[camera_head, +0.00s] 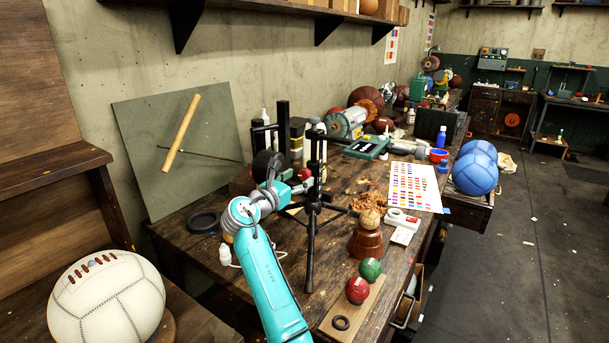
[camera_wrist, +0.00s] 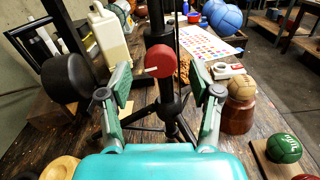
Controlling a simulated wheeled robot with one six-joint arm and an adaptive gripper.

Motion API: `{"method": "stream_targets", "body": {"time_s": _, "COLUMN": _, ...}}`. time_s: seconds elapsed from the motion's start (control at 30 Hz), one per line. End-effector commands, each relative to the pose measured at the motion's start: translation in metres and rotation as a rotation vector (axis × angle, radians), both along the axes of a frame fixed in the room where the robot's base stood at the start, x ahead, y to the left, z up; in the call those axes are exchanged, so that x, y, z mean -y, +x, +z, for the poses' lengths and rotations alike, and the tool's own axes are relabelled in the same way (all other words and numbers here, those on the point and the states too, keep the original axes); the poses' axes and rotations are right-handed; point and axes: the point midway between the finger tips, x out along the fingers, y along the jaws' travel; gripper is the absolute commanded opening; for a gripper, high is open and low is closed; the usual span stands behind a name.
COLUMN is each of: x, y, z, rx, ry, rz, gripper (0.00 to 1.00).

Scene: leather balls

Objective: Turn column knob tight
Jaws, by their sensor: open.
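A black stand with an upright column (camera_head: 315,150) and splayed legs stands on the workbench. A round red knob (camera_wrist: 153,60) on the column faces me in the wrist view, with a small pale pin across its left side. The knob also shows in the head view (camera_head: 304,174), small beside the column. My gripper (camera_wrist: 160,80) is open, with one finger on each side of the knob and column. Clear gaps show between the fingers and the knob, and nothing is held. In the head view my gripper (camera_head: 297,187) is just left of the column.
A cream bottle (camera_wrist: 108,38) and a black round part (camera_wrist: 68,75) are close to the left finger. A brown ball on a wooden stand (camera_wrist: 239,88) is at right. Green (camera_head: 370,269) and red (camera_head: 357,290) balls sit near the bench's front edge. A colour chart (camera_head: 414,186) lies behind.

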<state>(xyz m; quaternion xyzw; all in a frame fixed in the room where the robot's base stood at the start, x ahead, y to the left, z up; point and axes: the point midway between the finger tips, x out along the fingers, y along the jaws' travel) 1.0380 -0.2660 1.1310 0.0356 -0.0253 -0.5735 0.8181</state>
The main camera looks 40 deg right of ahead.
Motion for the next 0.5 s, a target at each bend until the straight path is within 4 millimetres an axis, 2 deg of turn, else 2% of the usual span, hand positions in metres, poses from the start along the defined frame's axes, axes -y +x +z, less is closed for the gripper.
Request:
{"method": "stream_targets", "body": {"time_s": 0.03, "x": 0.009, "y": 0.002, "z": 0.0, "rx": 0.0, "ry": 0.0, "rz": -0.002, "gripper": 0.63}}
{"method": "stream_targets", "body": {"time_s": 0.2, "x": 0.027, "y": 0.01, "z": 0.0, "rx": 0.0, "ry": 0.0, "rz": -0.001, "gripper": 0.63}}
{"method": "stream_targets", "body": {"time_s": 0.5, "x": 0.036, "y": 0.013, "z": 0.0, "rx": 0.001, "ry": 0.001, "rz": 0.0, "gripper": 0.63}}
